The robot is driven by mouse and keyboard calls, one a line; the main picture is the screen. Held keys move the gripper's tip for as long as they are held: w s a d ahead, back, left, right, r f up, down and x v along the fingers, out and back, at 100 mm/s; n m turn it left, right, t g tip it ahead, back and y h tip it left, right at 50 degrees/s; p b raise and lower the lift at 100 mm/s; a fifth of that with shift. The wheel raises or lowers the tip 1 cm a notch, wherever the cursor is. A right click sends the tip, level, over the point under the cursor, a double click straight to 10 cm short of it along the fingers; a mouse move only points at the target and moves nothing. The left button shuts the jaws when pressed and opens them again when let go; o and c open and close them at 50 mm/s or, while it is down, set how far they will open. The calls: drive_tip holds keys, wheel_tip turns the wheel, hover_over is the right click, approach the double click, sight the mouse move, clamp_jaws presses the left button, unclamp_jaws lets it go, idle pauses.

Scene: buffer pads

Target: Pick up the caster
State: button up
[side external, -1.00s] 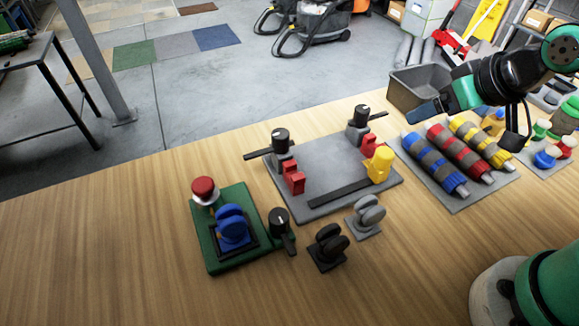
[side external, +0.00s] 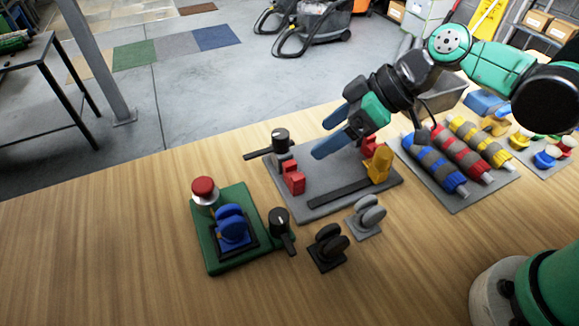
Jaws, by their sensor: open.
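Three casters show in the side external view. A blue caster (side external: 232,226) sits in a black frame on the green plate (side external: 217,264) at left. A black caster (side external: 329,246) stands on the bare wood to its right. A grey caster (side external: 368,214) stands on the wood just beyond the black one. My gripper (side external: 325,138) has two blue fingers spread apart, with nothing between them. It hangs above the grey fixture plate (side external: 326,207), behind the casters in the picture and apart from them.
The grey plate carries red blocks (side external: 293,178), a yellow part (side external: 379,165) and a black-knobbed clamp (side external: 281,140). A red button (side external: 204,190) and black knob (side external: 279,221) are by the blue caster. Striped rollers (side external: 436,166) lie right. Front-left wood is clear.

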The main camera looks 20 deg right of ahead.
sight(225, 215)
drive_tip(key=a+f+n+g+y, duration=0.1)
drive_tip(key=a+n, duration=0.2)
drive_tip(key=a, duration=0.1)
drive_tip(key=s+a+f+n+g+y, duration=0.1)
drive_tip(key=a+n+g+y, duration=0.1)
drive_tip(key=a+n, duration=0.1)
drive_tip(key=s+a+f+n+g+y, duration=0.1)
drive_tip(key=a+f+n+y, duration=0.1)
drive_tip(key=a, duration=0.2)
drive_tip(key=shift+s+a+n, duration=0.15)
drive_tip(key=shift+a+n, duration=0.15)
drive_tip(key=shift+n, duration=0.1)
drive_tip(key=shift+x, duration=2.8)
drive_tip(key=shift+s, duration=0.1)
drive_tip(key=shift+c, duration=0.2)
clamp_jaws()
drive_tip(key=shift+r, duration=0.2)
